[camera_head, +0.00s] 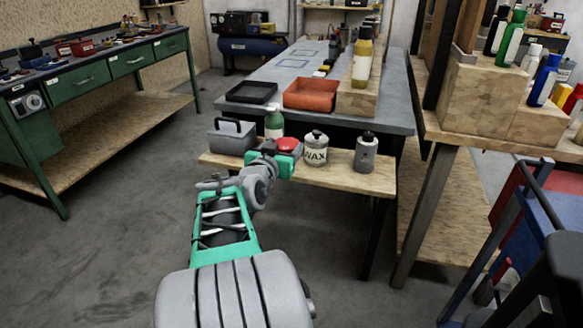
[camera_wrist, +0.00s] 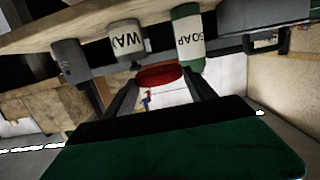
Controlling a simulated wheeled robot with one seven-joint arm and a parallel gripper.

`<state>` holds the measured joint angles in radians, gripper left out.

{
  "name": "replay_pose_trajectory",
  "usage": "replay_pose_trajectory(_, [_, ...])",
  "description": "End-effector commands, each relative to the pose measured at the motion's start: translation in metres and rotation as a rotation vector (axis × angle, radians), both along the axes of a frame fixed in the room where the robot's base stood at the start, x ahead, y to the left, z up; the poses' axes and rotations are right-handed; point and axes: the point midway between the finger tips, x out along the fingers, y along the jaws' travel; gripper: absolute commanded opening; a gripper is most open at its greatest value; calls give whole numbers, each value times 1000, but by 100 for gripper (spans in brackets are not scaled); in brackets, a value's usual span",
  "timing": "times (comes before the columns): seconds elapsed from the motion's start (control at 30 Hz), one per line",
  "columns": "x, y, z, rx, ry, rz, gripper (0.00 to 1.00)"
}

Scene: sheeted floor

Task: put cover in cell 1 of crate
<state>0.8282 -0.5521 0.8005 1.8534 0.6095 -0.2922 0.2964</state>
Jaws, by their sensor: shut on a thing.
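The cover looks like a small red round piece (camera_head: 288,144), held at the end of my arm in the head view. My gripper (camera_head: 276,150) is shut on it, at the front edge of the low wooden shelf. In the wrist view the red cover (camera_wrist: 158,76) sits between my two dark fingertips (camera_wrist: 162,84). The crate appears to be the grey carrier with a handle (camera_head: 232,138), on the left end of the shelf, left of my gripper. Its cells cannot be made out from here.
On the wooden shelf (camera_head: 345,180) stand a green soap bottle (camera_head: 274,122), a white wax container (camera_head: 316,150) and a grey bottle (camera_head: 366,152). Black (camera_head: 252,92) and orange (camera_head: 311,94) trays sit on the table above. Floor at left is clear.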

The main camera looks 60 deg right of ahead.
Motion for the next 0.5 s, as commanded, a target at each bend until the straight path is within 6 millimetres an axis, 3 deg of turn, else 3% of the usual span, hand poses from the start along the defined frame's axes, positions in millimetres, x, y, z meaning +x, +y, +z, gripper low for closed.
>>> replay_pose_trajectory(0.03, [0, -15, -10, 2, 0, -6, 12])
replay_pose_trajectory(0.2, [5, -43, -46, 1, 0, -1, 12])
replay_pose_trajectory(0.37, [7, -54, -58, -2, -1, 1, 12])
replay_pose_trajectory(0.5, [8, -61, -82, 0, 1, 1, 12])
